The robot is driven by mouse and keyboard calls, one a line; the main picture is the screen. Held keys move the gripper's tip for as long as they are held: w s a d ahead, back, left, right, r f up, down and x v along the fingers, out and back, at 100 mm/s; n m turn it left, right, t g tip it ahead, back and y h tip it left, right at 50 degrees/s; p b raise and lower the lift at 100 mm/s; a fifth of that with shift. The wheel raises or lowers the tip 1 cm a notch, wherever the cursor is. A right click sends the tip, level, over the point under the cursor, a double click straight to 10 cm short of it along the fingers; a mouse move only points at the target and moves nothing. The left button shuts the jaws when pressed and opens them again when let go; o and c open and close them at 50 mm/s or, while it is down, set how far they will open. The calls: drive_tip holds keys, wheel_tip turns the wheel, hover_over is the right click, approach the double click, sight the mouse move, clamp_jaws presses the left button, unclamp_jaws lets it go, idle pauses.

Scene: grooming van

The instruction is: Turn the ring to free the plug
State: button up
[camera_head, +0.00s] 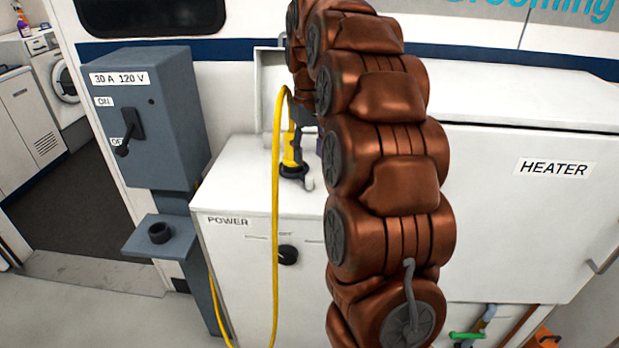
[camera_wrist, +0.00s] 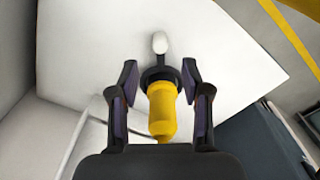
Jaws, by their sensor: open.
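The yellow plug (camera_head: 290,150) stands upright in a black ring (camera_head: 293,171) on top of the white power cabinet. In the wrist view the plug (camera_wrist: 162,110) lies between my two fingers, with the dark ring (camera_wrist: 159,75) just past it and a pale tab (camera_wrist: 160,43) sticking out from the ring. My gripper (camera_wrist: 160,82) is open around the plug and ring, with a gap on both sides. In the head view my arm covers most of the gripper. A yellow cable (camera_head: 276,220) arcs up from the plug and hangs down the cabinet's front.
The white cabinet labelled POWER (camera_head: 235,250) has a black knob (camera_head: 288,255) on its front. A grey switch box (camera_head: 150,120) with a lever and a shelf with a round holder (camera_head: 160,233) stand to the left. The heater cabinet (camera_head: 530,200) is at the right.

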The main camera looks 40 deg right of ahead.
sight(310, 177)
drive_tip(key=shift+f+p, duration=0.95)
drive_tip(key=shift+f, duration=2.85)
drive_tip(key=shift+c, duration=0.5)
clamp_jaws()
